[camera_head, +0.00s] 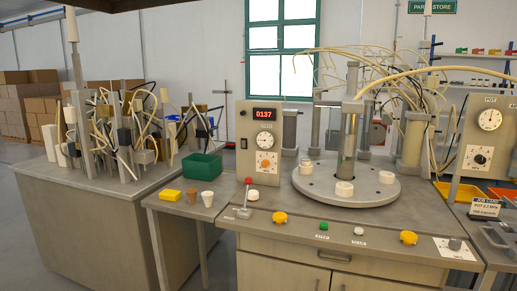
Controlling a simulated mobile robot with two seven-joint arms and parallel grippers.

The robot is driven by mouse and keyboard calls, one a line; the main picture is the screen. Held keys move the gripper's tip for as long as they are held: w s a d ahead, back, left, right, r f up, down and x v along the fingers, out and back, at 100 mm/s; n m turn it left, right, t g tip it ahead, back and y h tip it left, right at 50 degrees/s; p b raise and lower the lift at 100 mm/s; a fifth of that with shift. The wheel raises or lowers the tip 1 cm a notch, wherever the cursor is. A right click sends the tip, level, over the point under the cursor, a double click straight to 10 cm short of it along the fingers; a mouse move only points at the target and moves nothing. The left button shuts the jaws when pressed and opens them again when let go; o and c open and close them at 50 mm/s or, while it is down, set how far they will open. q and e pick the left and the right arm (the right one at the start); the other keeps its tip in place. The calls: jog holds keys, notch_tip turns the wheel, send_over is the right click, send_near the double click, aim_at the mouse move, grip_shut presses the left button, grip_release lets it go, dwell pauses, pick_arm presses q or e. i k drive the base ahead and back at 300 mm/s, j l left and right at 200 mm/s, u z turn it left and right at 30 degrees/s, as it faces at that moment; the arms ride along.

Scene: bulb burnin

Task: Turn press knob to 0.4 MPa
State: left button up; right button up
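A grey panel (248,125) stands at the left back of the machine table, with a red display reading 0137. It carries a round white gauge (264,140) and an orange knob on a white dial plate (266,162). A second panel marked POT, at the right, has a white gauge (490,119) and a black knob (480,159). A grey knob (455,244) sits on a white dial card at the table's front right. The small labels, needles and pointer angles are too small to read, so I cannot tell which knob is the press knob. Neither of my grippers shows.
A round grey turntable (385,190) with white pieces and a central column fills the table's middle.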

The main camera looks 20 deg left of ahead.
aim_at(265, 163)
jog(key=i+j, duration=0.35)
jog(key=i, duration=0.25)
jog(key=i+j+u, duration=0.25)
jog(key=i, duration=0.15)
jog(key=i+u, duration=0.3)
jog(key=i+j, duration=0.05)
jog(key=i, duration=0.05)
